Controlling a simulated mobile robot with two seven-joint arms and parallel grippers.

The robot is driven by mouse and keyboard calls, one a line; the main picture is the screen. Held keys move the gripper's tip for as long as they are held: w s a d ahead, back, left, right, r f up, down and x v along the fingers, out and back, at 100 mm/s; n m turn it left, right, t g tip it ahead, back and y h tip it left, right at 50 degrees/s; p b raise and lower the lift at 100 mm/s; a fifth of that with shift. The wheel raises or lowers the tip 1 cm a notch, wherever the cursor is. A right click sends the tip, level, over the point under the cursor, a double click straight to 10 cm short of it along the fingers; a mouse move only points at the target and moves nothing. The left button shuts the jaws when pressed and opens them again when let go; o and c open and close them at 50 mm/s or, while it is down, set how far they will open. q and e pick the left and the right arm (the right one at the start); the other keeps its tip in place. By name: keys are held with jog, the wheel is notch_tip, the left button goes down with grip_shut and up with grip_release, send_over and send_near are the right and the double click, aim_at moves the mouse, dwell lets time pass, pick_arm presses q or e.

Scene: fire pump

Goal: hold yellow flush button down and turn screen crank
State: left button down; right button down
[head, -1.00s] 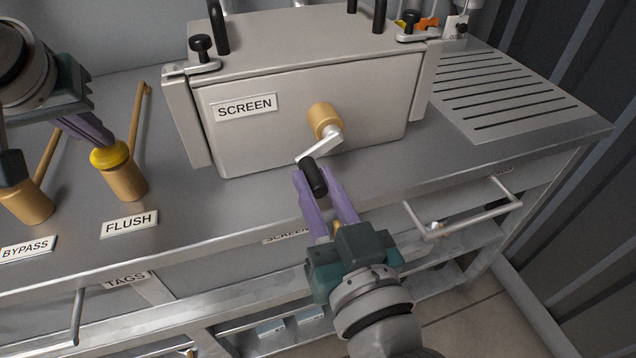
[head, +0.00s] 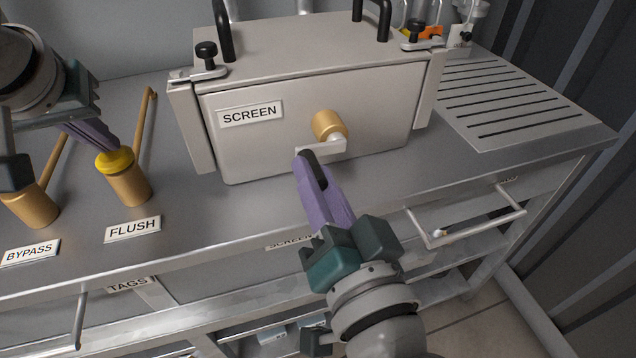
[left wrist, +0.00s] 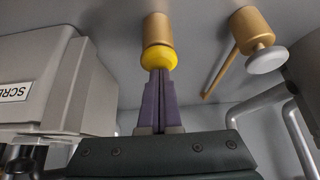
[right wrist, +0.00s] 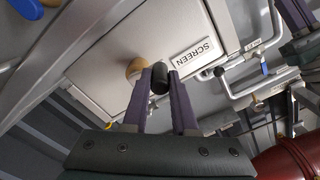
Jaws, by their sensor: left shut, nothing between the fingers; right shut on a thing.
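The yellow flush button (head: 114,161) sits on a brass post behind the FLUSH label; it also shows in the left wrist view (left wrist: 158,60). My left gripper (head: 112,147) is shut and empty, its fingertips touching the button's top from above. The screen crank (head: 322,151) comes off a brass hub (head: 329,124) on the front of the grey SCREEN box (head: 380,125). My right gripper (head: 311,168) is shut on the black handle (right wrist: 159,78), which shows between the fingers in the right wrist view.
A BYPASS post (head: 32,205) stands left of the flush post. A slotted drain panel (head: 510,100) lies right of the box. A drawer handle (head: 470,225) sticks out below the bench edge, right of my right gripper. The bench before the box is clear.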

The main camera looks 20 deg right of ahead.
aim_at(340, 151)
jog(key=m, duration=0.1)
jog(key=r+m, duration=0.1)
jog(key=m, duration=0.2)
jog(key=shift+d+r+m, duration=0.2)
jog(key=shift+r+m, duration=0.1)
jog(key=shift+r, duration=0.1)
jog(key=shift+d+r+m, duration=0.4)
jog(key=shift+d+m, duration=0.1)
jog(key=shift+m, duration=1.25)
jog(key=shift+d+r+m, duration=0.4)
jog(key=shift+d+m, duration=0.15)
jog(key=shift+m, duration=1.25)
jog(key=shift+d+r+m, duration=0.4)
jog(key=shift+d+m, duration=0.1)
jog(key=shift+m, duration=1.25)
jog(key=c, duration=0.7)
grip_release()
jog(key=s, duration=1.2)
